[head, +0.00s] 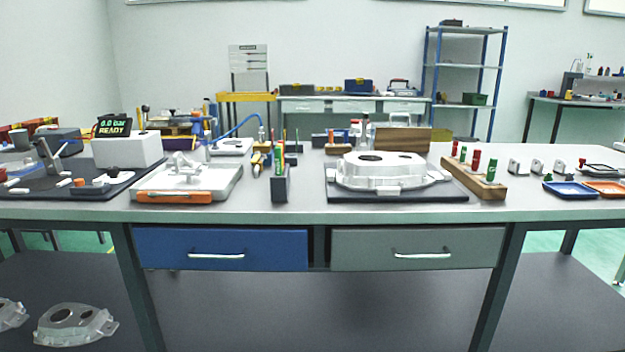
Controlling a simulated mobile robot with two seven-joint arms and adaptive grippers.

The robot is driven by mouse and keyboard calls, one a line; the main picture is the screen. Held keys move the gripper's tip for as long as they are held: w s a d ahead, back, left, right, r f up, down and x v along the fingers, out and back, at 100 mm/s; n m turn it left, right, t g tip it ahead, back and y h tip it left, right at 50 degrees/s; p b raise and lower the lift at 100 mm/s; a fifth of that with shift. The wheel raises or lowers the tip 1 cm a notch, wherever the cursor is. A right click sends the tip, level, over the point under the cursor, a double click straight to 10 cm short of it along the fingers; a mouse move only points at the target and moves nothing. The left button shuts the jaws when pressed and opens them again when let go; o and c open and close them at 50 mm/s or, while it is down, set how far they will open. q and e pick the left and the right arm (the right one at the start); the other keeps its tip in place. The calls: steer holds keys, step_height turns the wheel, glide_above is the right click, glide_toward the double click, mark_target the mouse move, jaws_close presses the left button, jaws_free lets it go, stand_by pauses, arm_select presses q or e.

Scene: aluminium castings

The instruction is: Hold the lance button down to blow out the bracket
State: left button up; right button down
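A small silver casting, which looks like the bracket (183,163), sits in a pale tray (228,182) with an orange front, at the left of the bench. A blue hose (236,130) arches behind it and comes down near a small upright fitting (262,132); I cannot make out the lance or its button for sure. A display (114,126) on the left reads "0.0 bar READY" in green. It stands by a white box (128,150). Neither of my grippers shows in the head view.
A large casting (388,172) lies on a dark mat (340,192) right of centre. A dark holder (280,187) with pens stands between tray and mat. A wooden block (487,187) holds red and green cylinders. Blue (570,190) and orange trays lie far right. The front bench edge is mostly clear.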

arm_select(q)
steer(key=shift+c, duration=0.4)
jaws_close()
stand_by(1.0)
